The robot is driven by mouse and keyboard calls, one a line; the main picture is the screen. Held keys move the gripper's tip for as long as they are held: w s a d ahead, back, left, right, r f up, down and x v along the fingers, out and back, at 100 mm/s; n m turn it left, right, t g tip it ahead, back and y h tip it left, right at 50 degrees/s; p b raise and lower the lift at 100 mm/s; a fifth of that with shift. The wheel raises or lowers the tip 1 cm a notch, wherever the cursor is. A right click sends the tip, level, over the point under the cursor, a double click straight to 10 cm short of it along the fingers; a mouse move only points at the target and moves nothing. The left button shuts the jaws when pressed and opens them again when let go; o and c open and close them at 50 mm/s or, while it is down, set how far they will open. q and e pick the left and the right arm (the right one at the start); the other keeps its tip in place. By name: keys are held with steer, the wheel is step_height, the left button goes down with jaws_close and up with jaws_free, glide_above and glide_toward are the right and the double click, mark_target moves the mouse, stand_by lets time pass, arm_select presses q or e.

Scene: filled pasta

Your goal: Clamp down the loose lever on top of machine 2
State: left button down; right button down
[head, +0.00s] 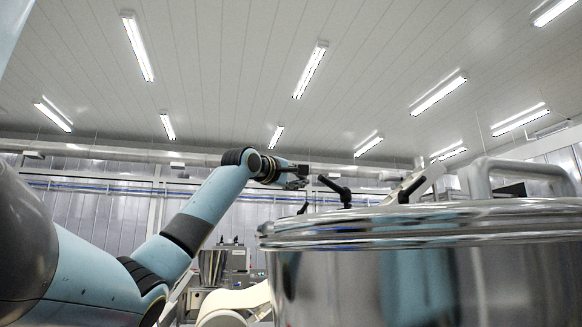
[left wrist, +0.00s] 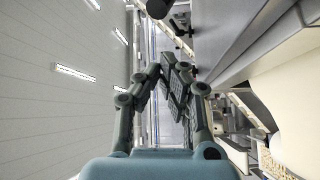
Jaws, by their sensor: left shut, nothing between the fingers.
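The machine (head: 400,275) fills the lower right of the head view as a big shiny steel vessel with a rounded lid (head: 430,222). A black lever (head: 336,188) stands tilted on the lid's edge, its handle end pointing up and left. My left gripper (head: 297,174) is shut and empty, just left of that handle end; I cannot tell whether they touch. In the left wrist view my gripper's fingers (left wrist: 175,85) are together, and a black knob (left wrist: 158,8) shows at the top edge beyond them. My right gripper is not in view.
A second, pale lever with a dark end (head: 410,187) and a curved steel handle (head: 520,170) stand on the lid. A smaller steel machine (head: 222,265) stands behind, below my left arm. The air above the lid is clear up to the ceiling.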

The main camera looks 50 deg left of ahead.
arm_select(q)
steer(key=w+d+p, duration=0.2)
steer(key=w+d, duration=0.1)
steer(key=shift+w+f+p, duration=0.15)
steer(key=shift+f+p, duration=0.2)
steer(key=shift+p, duration=0.05)
steer(key=shift+d, duration=0.2)
